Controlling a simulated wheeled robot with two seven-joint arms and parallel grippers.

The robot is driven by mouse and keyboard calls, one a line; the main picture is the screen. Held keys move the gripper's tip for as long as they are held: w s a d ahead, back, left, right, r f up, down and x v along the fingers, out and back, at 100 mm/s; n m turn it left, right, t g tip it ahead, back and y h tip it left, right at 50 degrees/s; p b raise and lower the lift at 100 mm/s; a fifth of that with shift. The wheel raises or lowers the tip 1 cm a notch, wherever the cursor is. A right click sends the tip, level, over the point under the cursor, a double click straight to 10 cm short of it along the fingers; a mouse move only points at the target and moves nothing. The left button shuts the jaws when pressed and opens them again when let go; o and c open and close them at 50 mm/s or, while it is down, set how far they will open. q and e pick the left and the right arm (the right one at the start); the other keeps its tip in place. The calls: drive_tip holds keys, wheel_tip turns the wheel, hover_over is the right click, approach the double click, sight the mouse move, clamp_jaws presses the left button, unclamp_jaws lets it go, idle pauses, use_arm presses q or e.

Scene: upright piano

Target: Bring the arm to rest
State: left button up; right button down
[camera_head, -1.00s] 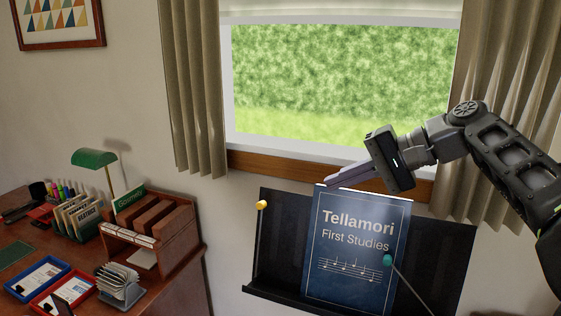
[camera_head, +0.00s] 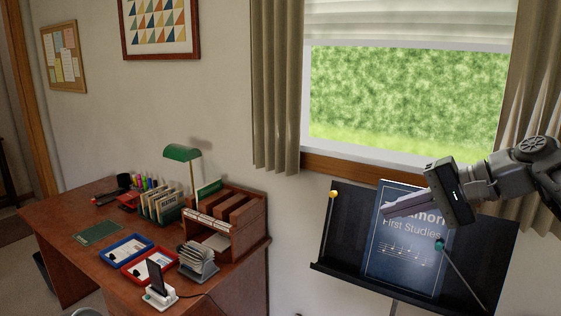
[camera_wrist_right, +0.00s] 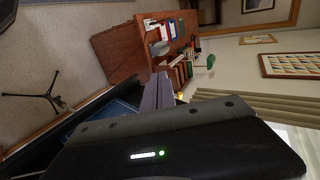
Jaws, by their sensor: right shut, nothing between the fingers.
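My right gripper (camera_head: 388,211) comes in from the right in the head view, its fingers shut with nothing between them. It is in front of the upper part of a blue music book titled First Studies (camera_head: 405,268), and hides part of the title. I cannot tell whether the fingers touch the book. The book stands on a black music stand (camera_head: 340,245). In the right wrist view the shut fingers (camera_wrist_right: 164,82) point toward the desk, with part of the stand below. My left gripper is not in view.
A wooden desk (camera_head: 62,215) at the left holds a green lamp (camera_head: 182,153), a wooden organizer (camera_head: 258,222), a blue tray (camera_head: 104,256) and a red tray (camera_head: 125,271). A window (camera_head: 405,105) with curtains is behind the stand. Stand arms have a yellow knob (camera_head: 333,194) and a teal knob (camera_head: 440,244).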

drive_tip(key=w+a+f+m+h, duration=0.1)
drive_tip(key=w+f, duration=0.2)
drive_tip(key=f, duration=0.6)
drive_tip(key=w+a+f+h, duration=0.1)
drive_tip(key=w+f, duration=0.2)
drive_tip(key=f, duration=0.7)
drive_tip(key=s+a+f+g+h, duration=0.1)
drive_tip(key=s+a+f+g, duration=0.15)
drive_tip(key=f, duration=0.95)
drive_tip(key=s+a+f+g+h, duration=0.1)
drive_tip(key=s+f, duration=0.2)
drive_tip(key=f, duration=1)
drive_tip(key=s+a+f+n+g+h, duration=0.1)
drive_tip(key=s+a+f+n, duration=0.3)
drive_tip(key=s+f, duration=1)
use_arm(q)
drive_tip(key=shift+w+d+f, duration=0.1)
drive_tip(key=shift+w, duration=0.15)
use_arm(e)
drive_tip(key=s+a+f, duration=0.2)
drive_tip(key=s, duration=0.5)
drive_tip(key=s+a+f+n, duration=0.1)
drive_tip(key=s+a+f, duration=0.1)
drive_tip(key=s, duration=0.5)
drive_tip(key=shift+a+f+n+g, duration=0.3)
drive_tip(key=shift+f+g, duration=0.15)
drive_tip(key=shift+f, duration=0.05)
drive_tip(key=shift+w, duration=0.1)
